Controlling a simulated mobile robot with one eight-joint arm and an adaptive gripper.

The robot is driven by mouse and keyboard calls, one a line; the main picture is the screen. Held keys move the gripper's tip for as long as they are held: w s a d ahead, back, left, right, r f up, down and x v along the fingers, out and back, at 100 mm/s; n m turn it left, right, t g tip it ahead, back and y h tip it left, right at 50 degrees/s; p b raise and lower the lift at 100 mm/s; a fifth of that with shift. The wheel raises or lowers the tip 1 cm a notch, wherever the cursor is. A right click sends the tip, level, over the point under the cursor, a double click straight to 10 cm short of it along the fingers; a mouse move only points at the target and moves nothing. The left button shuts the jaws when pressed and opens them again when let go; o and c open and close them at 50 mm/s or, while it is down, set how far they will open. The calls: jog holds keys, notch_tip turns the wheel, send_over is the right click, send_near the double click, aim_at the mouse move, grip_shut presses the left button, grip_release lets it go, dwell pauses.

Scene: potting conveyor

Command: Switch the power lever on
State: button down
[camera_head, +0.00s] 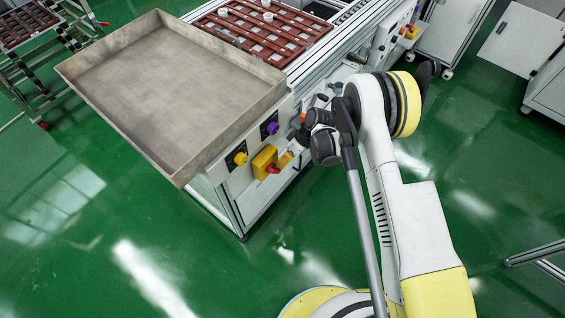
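A yellow switch box (262,158) is mounted on the side panel of the conveyor machine, below the tray's right corner. A small red lever (273,169) shows at its lower right. My gripper (298,146) is close to the panel, just right of the yellow box. My dark wrist and arm links cover much of it, so I cannot make out whether its fingers are open or shut. I cannot tell whether it touches the lever.
A yellow knob (240,159) and a purple knob (272,128) are on the same panel. A large empty metal tray (165,95) overhangs the panel. A brown slatted rack (265,35) lies behind it. The green floor (130,240) in front is clear.

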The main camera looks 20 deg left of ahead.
aim_at(280, 170)
jog(key=shift+s+f, duration=0.2)
jog(key=shift+f, duration=0.6)
dwell(0.5)
jog(key=shift+s+a+f, duration=0.2)
jog(key=shift+s+f, duration=0.25)
jog(key=shift+f, duration=0.2)
dwell(1.3)
jog(key=shift+r, duration=0.8)
